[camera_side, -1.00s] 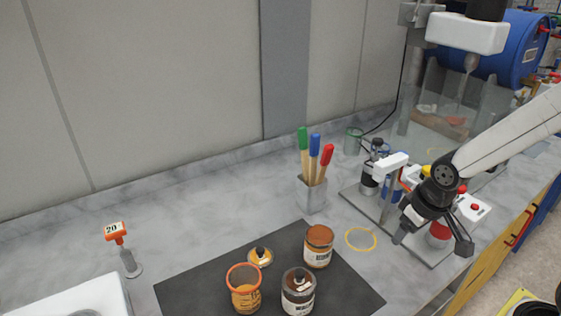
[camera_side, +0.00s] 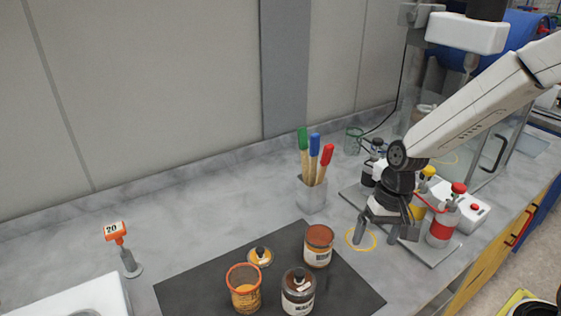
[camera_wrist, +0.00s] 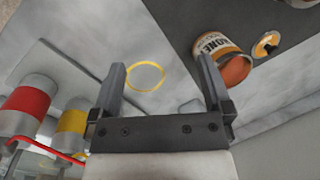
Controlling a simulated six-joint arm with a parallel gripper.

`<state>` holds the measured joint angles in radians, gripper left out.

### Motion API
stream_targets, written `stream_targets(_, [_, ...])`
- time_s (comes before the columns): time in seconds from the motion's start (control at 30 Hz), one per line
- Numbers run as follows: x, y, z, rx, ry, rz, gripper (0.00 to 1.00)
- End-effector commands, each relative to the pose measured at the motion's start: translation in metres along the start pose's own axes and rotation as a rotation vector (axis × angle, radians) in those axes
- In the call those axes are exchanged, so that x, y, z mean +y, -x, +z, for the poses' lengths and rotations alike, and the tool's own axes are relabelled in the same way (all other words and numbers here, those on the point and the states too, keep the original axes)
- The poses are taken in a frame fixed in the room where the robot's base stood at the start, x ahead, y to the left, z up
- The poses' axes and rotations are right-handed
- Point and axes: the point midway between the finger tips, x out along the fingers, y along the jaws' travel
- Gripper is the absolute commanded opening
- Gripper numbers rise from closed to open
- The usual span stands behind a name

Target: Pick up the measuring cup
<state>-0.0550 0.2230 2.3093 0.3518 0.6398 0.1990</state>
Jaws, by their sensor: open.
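An open cup with an orange rim and orange contents (camera_side: 244,288), which looks like the measuring cup, stands upright on the dark mat (camera_side: 190,292) in the side view. I cannot pick it out in the wrist view. My gripper (camera_side: 380,237) is open and empty, pointing down beside the yellow ring on the counter, to the right of the mat and well apart from the cup. In the wrist view, nothing is held between the fingers (camera_wrist: 162,68).
An open labelled jar (camera_side: 318,246), a dark-topped jar (camera_side: 298,292) and a small lid (camera_side: 260,257) crowd the cup. A brush holder (camera_side: 312,195) stands behind. Bottles, including a red-banded one (camera_side: 441,228), stand right of my gripper. A greenish beaker (camera_side: 353,142) is near the wall.

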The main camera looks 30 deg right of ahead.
Motion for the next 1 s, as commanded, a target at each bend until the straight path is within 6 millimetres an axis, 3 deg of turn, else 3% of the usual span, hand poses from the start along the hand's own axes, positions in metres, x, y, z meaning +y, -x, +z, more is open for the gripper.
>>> stream_targets(0.3, [-0.097, -0.018, -0.004, -0.389, -0.424, -0.169, 1.00])
stream_targets(0.6, [-0.185, -0.018, -0.008, -0.776, -0.696, -0.302, 1.00])
stream_targets(0.8, [-0.212, -0.014, -0.011, -0.918, -0.764, -0.342, 1.00])
stream_targets(1.0, [-0.218, -0.012, -0.012, -0.948, -0.777, -0.352, 1.00])
